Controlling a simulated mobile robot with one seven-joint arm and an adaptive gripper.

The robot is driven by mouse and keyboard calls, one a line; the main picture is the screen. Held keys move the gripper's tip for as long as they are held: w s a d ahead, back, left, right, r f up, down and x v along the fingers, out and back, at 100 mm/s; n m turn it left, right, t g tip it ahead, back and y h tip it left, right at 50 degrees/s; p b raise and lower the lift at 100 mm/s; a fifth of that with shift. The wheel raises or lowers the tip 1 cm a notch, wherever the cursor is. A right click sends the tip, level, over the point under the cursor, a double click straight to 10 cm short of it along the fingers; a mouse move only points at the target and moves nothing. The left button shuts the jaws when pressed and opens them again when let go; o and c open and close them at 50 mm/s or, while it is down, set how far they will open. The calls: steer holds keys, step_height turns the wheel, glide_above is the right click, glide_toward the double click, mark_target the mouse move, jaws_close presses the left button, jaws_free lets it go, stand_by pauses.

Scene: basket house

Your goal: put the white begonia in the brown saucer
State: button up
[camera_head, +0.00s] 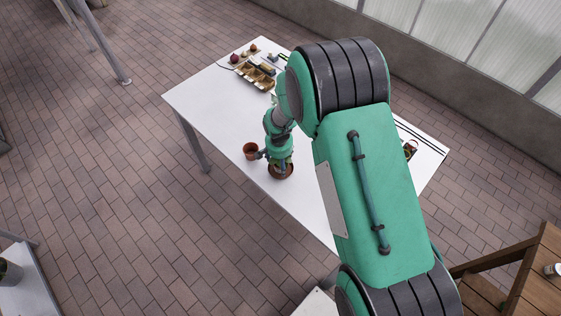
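My gripper (281,166) is small in the head view, pointing down over a round brown dish near the front edge of the white table. The dish looks like the brown saucer (281,176), and my gripper covers much of it. I cannot tell whether my gripper touches it, holds anything, or is open or shut. I cannot make out the white begonia; my arm hides part of the table. A small terracotta pot (250,151) stands upright just left of my gripper.
The white table (205,92) has bare room at its left. A tan compartment tray (256,75) and several bulbs, one of them dark red (235,58), lie at the far end. A small dark item (410,150) lies right of my arm. A wooden bench (535,275) stands lower right.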

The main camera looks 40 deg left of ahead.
steer(key=shift+r, duration=0.1)
step_height(320, 180, up, 12)
steer(key=s, duration=0.1)
steer(key=shift+s+d, duration=0.15)
steer(key=shift+d, duration=0.2)
stand_by(0.3)
stand_by(1.0)
